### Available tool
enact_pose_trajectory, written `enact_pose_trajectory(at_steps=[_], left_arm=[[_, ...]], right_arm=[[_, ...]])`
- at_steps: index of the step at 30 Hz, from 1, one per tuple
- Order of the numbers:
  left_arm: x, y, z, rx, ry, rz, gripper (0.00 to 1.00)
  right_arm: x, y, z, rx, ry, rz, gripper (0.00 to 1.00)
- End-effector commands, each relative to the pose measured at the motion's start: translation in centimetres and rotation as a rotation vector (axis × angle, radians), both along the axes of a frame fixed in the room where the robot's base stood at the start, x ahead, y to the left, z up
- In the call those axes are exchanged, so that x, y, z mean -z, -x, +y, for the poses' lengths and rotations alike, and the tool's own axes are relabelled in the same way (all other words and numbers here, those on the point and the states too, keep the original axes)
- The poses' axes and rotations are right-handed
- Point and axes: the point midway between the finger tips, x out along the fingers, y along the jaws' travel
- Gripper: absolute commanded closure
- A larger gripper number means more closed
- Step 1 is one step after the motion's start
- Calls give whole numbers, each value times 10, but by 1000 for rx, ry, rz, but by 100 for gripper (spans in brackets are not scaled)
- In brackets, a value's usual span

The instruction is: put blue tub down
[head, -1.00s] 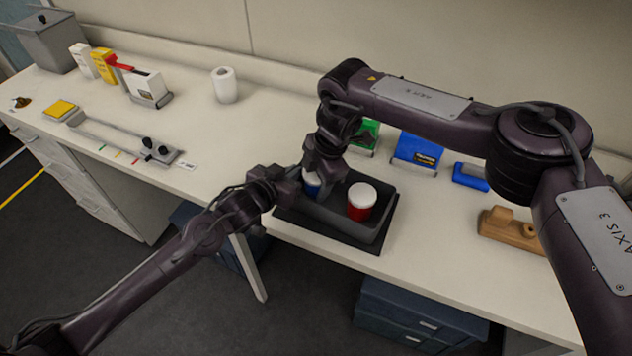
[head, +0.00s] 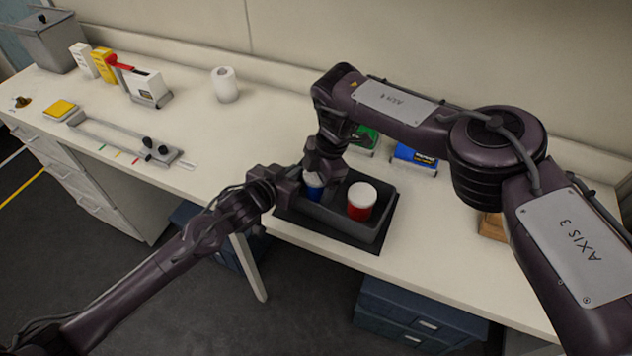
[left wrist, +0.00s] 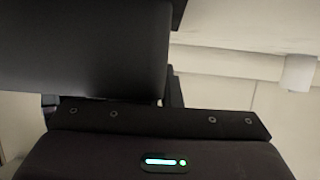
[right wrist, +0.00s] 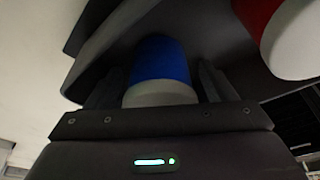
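The blue tub (head: 314,191) with its white lid stands in the left part of the dark tray (head: 375,233). In the right wrist view the blue tub (right wrist: 161,62) is between the fingers of my right gripper (right wrist: 160,72), with slim gaps beside it. In the head view my right gripper (head: 318,180) is just above the tub, pointing down. My left gripper (head: 294,181) is at the tray's left side, close beside the right gripper. A large dark surface fills much of the left wrist view, and the left fingers are mostly hidden.
A red tub (head: 361,201) with a white lid stands to the right in the tray. A green box (head: 366,138) and a blue box (head: 413,156) stand behind. A paper roll (head: 225,85) is at the back.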

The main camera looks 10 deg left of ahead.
Motion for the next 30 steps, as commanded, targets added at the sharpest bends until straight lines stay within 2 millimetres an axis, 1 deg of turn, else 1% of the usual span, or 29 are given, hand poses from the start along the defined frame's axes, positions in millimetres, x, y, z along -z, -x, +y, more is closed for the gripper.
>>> enact_pose_trajectory(at_steps=[7,11,14,21,24,27,30], left_arm=[[0,0,0,0,0,-1,100],[0,0,0,0,0,-1,100],[-1,0,0,0,0,-1,100],[0,0,0,0,0,-1,100],[0,0,0,0,0,-1,100],[0,0,0,0,0,-1,100],[0,0,0,0,0,-1,100]], right_arm=[[-1,0,0,0,-1,-1,23],[-10,-2,-1,1,-1,-2,23],[-26,-4,-6,1,-1,-3,23],[-76,-11,-18,1,0,-4,23],[-94,-13,-22,1,-1,-3,23],[-107,-15,-25,0,0,-1,23],[-115,-16,-27,-1,0,-2,23]])
